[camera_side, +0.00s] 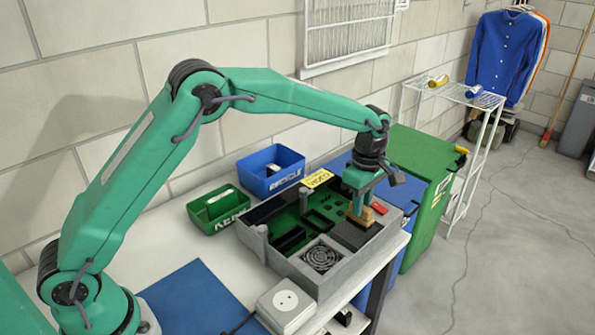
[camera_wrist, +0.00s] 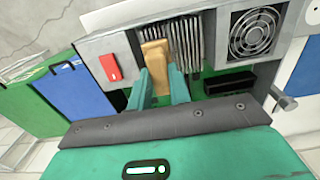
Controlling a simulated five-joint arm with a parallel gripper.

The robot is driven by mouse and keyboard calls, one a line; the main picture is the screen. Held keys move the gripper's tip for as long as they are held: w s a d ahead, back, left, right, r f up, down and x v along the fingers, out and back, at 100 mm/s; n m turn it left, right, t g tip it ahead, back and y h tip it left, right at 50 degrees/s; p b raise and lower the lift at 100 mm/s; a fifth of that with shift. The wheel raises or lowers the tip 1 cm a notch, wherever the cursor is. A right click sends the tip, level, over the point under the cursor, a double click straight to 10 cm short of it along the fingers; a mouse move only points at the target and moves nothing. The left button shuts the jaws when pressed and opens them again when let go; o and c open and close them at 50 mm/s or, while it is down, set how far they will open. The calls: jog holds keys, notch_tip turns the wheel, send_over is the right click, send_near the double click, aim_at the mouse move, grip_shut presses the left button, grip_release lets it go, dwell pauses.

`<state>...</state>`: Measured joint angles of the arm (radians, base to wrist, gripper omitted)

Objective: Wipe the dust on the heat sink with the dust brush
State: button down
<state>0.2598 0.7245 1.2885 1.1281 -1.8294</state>
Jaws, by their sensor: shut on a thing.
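The dust brush (camera_side: 368,213) is a small tan wooden piece, also seen in the wrist view (camera_wrist: 155,54). My green gripper (camera_side: 358,202) is shut on it; its two fingers straddle the brush in the wrist view (camera_wrist: 160,84). The heat sink (camera_side: 349,237) is a dark finned block in the open grey case. In the wrist view its fins (camera_wrist: 190,42) show beside and beyond the brush. The brush is low at the heat sink's edge; whether its bristles touch is hidden. I cannot tell how much dust is on the fins.
The grey case (camera_side: 342,278) has a fan grille (camera_side: 321,258), a green board and a red switch (camera_wrist: 110,67). A green bin (camera_side: 217,208) and blue bin (camera_side: 270,170) stand behind it. A white box (camera_side: 286,304) is in front.

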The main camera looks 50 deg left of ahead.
jog(key=shift+w, duration=0.65)
jog(key=shift+d, duration=0.4)
jog(key=shift+s, duration=3.65)
jog(key=shift+w, duration=3.45)
jog(key=shift+w+r, duration=0.15)
jog(key=shift+w, duration=0.05)
notch_tip(320, 180, up, 8)
jog(key=shift+s, duration=0.25)
